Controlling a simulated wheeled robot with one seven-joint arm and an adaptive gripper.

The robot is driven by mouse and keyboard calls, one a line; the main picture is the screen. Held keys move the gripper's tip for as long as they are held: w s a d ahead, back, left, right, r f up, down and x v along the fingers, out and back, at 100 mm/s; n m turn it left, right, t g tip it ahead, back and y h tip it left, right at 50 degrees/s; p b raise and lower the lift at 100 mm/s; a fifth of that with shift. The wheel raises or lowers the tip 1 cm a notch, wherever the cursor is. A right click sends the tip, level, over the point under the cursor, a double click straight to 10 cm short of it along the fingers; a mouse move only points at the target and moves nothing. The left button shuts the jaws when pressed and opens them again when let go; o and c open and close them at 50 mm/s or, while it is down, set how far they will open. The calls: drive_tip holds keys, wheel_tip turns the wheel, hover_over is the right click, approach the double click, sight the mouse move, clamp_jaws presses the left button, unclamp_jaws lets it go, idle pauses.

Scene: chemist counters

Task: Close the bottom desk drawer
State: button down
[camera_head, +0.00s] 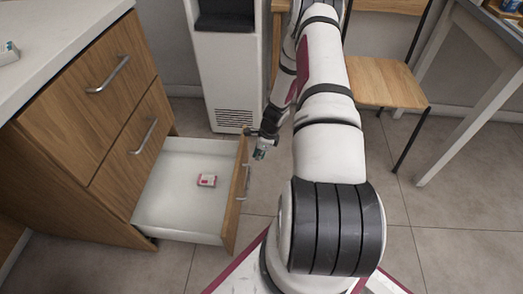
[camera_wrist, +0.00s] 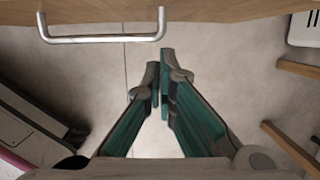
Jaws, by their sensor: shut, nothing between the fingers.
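The bottom desk drawer (camera_head: 165,215) is pulled out from the wooden desk (camera_head: 65,140) at the left of the head view. Its inside is white and its wooden front (camera_head: 236,200) faces right. A metal bar handle (camera_head: 246,182) is on that front, and the handle also shows at the top left of the wrist view (camera_wrist: 104,39). My gripper (camera_head: 261,153) is just right of the drawer front, near its far end. In the wrist view my gripper's fingertips (camera_wrist: 160,88) are together and empty, below the drawer front's edge in the picture. I cannot tell whether they touch the front.
A small red and white box (camera_head: 206,180) lies in the drawer. Two drawers above look closed. A white appliance (camera_head: 226,75) stands behind the drawer. A wooden chair (camera_head: 385,84) and a table (camera_head: 470,90) stand at the right. Tiled floor (camera_head: 440,220) is clear at the lower right.

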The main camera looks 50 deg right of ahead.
drive_tip(key=shift+w+a+r+b, duration=0.1)
drive_tip(key=shift+w+a+b, duration=0.1)
drive_tip(key=shift+w+a, duration=0.5)
drive_tip(key=shift+w+a+r+b, duration=0.1)
drive_tip(key=shift+w+a+b, duration=0.1)
drive_tip(key=shift+w+a, duration=0.45)
drive_tip(key=shift+w+d, duration=0.15)
drive_tip(key=shift+w, duration=0.05)
drive_tip(key=w+a+b, duration=0.1)
drive_tip(key=w+a, duration=0.8)
drive_tip(key=w, duration=0.2)
drive_tip(key=w+a, duration=0.9)
drive_tip(key=w, duration=0.3)
drive_tip(key=shift+b, duration=0.4)
